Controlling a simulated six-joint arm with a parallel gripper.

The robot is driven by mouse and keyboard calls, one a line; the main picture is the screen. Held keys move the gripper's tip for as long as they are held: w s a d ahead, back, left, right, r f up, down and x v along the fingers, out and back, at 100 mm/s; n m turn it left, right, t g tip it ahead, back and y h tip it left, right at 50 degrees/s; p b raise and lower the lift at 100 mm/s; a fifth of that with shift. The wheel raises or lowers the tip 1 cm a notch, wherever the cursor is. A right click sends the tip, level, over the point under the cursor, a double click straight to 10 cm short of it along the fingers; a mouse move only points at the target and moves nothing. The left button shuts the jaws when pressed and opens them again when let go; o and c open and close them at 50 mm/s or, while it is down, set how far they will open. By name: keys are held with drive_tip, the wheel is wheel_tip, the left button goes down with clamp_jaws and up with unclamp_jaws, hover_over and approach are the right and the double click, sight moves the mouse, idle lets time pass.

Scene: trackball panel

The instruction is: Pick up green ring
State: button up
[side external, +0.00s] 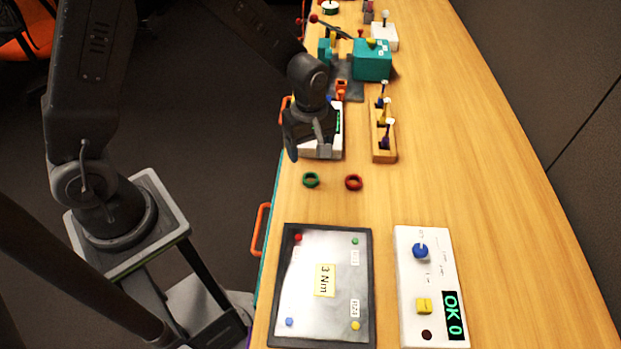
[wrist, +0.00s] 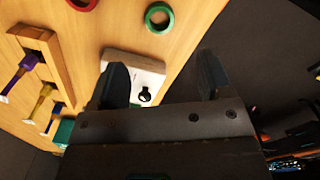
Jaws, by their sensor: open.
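The green ring (side external: 311,180) lies flat on the wooden table near its left edge, to the left of a red ring (side external: 353,182). In the wrist view the green ring (wrist: 159,17) is at the top, ahead of the fingertips, and the red ring (wrist: 82,3) is partly cut off at the top edge. My gripper (side external: 308,148) is above the table's left edge, farther back than the green ring and apart from it. In the wrist view my gripper (wrist: 160,80) has its two fingers spread with no object held between them.
A white box (side external: 318,149) stands under my gripper. A wooden block with several coloured-handled tools (side external: 381,147) stands to its right. A framed panel (side external: 323,338) and a white panel reading OK 0 (side external: 415,320) lie in front. The table's right side is clear.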

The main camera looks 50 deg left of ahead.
sight(310, 181)
wheel_tip(310, 181, down, 9)
drive_tip(key=shift+s+d+r, duration=0.1)
drive_tip(key=shift+r, duration=0.1)
idle(0.3)
drive_tip(key=shift+c, duration=0.2)
drive_tip(key=c, duration=1)
drive_tip(key=shift+r, duration=0.15)
